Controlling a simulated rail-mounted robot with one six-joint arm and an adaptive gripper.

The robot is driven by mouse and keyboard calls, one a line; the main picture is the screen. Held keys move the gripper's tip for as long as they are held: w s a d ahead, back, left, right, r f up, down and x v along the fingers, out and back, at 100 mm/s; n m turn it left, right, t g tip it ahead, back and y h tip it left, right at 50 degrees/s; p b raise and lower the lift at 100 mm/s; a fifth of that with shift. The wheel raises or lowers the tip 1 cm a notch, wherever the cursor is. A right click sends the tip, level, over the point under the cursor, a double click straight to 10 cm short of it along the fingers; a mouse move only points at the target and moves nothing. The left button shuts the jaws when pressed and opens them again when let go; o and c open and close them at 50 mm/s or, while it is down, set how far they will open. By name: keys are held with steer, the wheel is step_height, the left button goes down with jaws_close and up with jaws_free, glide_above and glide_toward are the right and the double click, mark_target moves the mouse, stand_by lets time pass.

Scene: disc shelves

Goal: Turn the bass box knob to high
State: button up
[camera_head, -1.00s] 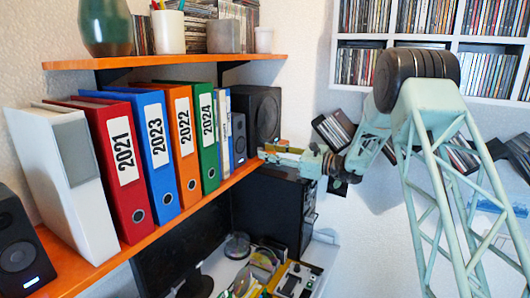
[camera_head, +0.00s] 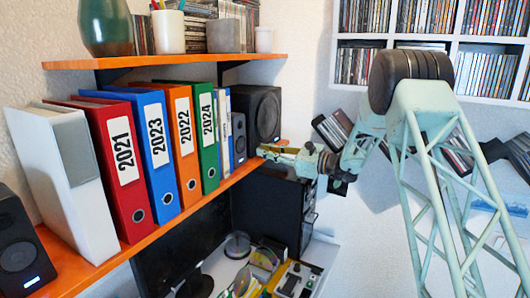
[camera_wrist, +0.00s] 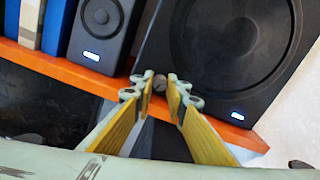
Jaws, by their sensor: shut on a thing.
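The bass box is the large black speaker (camera_head: 263,112) at the far end of the orange shelf. In the wrist view the bass box (camera_wrist: 225,50) fills the upper right, with a lit blue-white light at its lower right. Its small round grey knob (camera_wrist: 160,83) shows at the box's lower left. My gripper (camera_wrist: 162,88) is shut on the knob, with a yellow finger on either side of it. In the head view my gripper (camera_head: 266,151) reaches the shelf edge in front of the bass box, and the knob cannot be made out there.
A smaller speaker (camera_wrist: 102,30) stands left of the bass box. Binders (camera_head: 160,150) line the orange shelf (camera_head: 165,236). A black computer case (camera_head: 270,205) stands below my gripper. Another shelf (camera_head: 190,60) runs above. The wall to the right is partly clear.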

steer(key=shift+m+p, duration=0.3)
steer(key=shift+m, duration=0.1)
steer(key=shift+m+p, duration=2.75)
steer(key=shift+m, duration=1.35)
steer(key=o, duration=0.9)
steer(key=shift+c, duration=0.2)
steer(key=shift+f+n+b, duration=0.1)
steer(key=shift+n+b, duration=0.3)
